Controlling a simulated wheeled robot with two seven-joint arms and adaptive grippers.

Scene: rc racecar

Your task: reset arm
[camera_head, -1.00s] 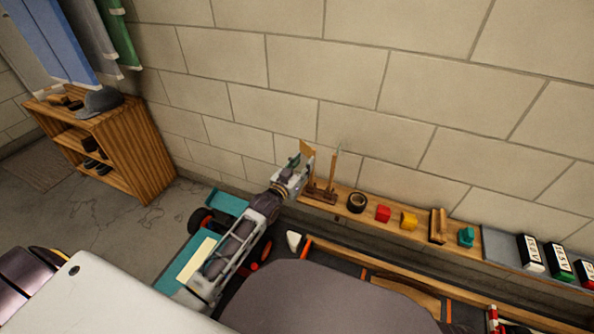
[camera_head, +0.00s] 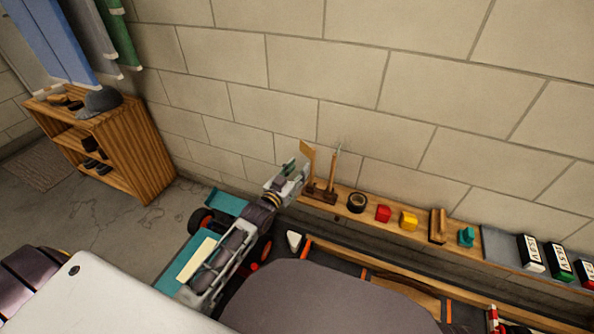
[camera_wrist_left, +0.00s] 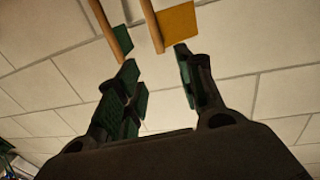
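My left arm (camera_head: 228,255) reaches up from the lower middle of the head view. Its gripper (camera_head: 291,170) is just left of a wooden holder (camera_head: 320,196) with upright tools at the shelf's left end. In the left wrist view the fingers of my left gripper (camera_wrist_left: 160,80) are apart, with only wall visible between them. A wooden stick (camera_wrist_left: 110,27) and a stick with an orange-yellow flat piece (camera_wrist_left: 176,22) show beyond the fingertips. I cannot tell how far away they are. My right gripper is not in view.
A teal cart-like object (camera_head: 222,203) stands behind my arm. A wooden cabinet (camera_head: 135,150) is at left.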

